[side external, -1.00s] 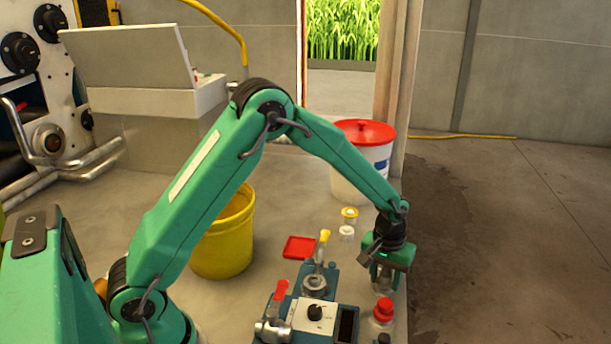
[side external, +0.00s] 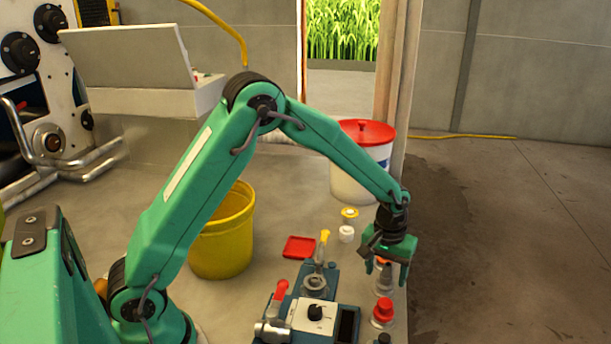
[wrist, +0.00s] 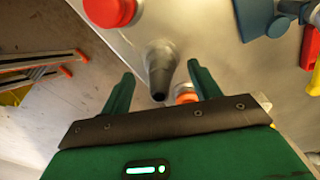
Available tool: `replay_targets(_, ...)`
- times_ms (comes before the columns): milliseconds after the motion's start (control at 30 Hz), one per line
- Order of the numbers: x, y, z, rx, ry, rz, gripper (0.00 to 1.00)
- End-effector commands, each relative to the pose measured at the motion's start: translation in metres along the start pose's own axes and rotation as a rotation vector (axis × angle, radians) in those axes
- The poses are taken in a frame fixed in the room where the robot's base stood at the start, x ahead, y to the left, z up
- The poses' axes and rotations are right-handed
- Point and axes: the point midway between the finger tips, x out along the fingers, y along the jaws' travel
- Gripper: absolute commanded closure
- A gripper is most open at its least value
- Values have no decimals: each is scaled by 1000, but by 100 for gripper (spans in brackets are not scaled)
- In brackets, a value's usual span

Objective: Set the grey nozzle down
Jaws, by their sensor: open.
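The grey nozzle (wrist: 159,62) is a tapered grey piece with a dark narrow tip and a wider base on the pale bench top. In the side view the nozzle (side external: 384,280) stands below my gripper, partly hidden by it. My gripper (side external: 389,272) is open and empty, just above the nozzle. In the wrist view the two green fingers of my gripper (wrist: 162,76) are spread to either side of the nozzle's tip, with gaps between. An orange-and-white piece (wrist: 186,93) shows close to the right finger.
A red-capped piece (side external: 382,313) stands in front of the nozzle. A blue-grey device (side external: 313,318) with a dark knob lies to the left. A small white piece (side external: 346,234), a red tray (side external: 299,247) and a yellow bucket (side external: 222,232) are farther left. The bench's right edge is close.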

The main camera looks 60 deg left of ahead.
Motion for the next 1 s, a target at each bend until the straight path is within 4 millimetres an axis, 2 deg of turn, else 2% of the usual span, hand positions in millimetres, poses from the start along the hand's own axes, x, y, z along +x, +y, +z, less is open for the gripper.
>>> replay_targets(500,-80,3,1,0,3,2,38)
replay_targets(700,-96,3,1,0,1,1,38)
replay_targets(1000,-99,3,2,0,0,0,38)
